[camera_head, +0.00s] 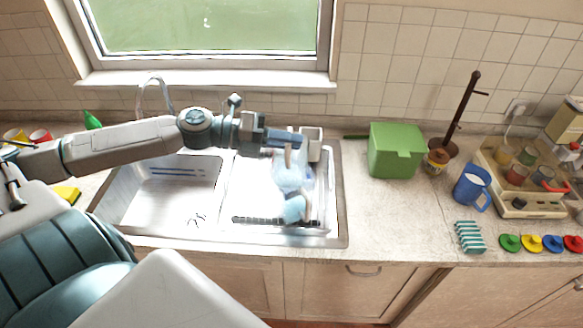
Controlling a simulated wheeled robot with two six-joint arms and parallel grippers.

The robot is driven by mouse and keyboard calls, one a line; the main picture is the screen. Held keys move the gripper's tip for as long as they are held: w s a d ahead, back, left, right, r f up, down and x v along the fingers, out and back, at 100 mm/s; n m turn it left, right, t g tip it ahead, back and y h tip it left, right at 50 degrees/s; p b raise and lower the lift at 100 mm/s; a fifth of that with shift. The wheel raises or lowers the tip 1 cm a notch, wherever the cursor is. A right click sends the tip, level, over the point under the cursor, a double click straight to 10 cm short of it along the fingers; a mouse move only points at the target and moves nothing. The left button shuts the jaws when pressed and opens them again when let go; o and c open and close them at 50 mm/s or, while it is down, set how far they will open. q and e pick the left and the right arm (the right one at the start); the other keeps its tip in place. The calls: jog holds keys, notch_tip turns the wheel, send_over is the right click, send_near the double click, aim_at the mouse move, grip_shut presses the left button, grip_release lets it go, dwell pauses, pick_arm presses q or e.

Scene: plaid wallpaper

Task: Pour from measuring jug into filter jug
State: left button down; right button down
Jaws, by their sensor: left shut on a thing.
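My left gripper (298,143) reaches in from the left over the right sink basin and is shut on a pale translucent bluish jug (290,175). The gripper covers the jug's upper part. A light blue part (294,208) shows just below it in the basin; I cannot tell whether it belongs to the same jug or to a second one. Which of the two task jugs is held is unclear. A blue jug (470,187) with a handle and a white inside stands upright on the counter at the right. My right gripper is not in view.
The left basin (180,190) holds little. A green box (395,150) stands right of the sink, with a brown pot (435,162) and wooden stand (462,115) beside it. A striped block (470,237) and coloured pieces (530,243) line the counter front.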

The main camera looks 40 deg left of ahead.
pick_arm(q)
jog(key=shift+w+a+r+n, duration=0.3)
jog(key=shift+w+r+n, duration=0.05)
jog(key=shift+r+n, duration=0.15)
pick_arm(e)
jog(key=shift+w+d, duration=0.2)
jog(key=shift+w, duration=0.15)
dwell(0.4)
pick_arm(q)
jog(key=shift+w+a+r+n+g, duration=0.15)
jog(key=shift+w+r+n+g, duration=0.05)
jog(key=shift+w+n+g, duration=0.1)
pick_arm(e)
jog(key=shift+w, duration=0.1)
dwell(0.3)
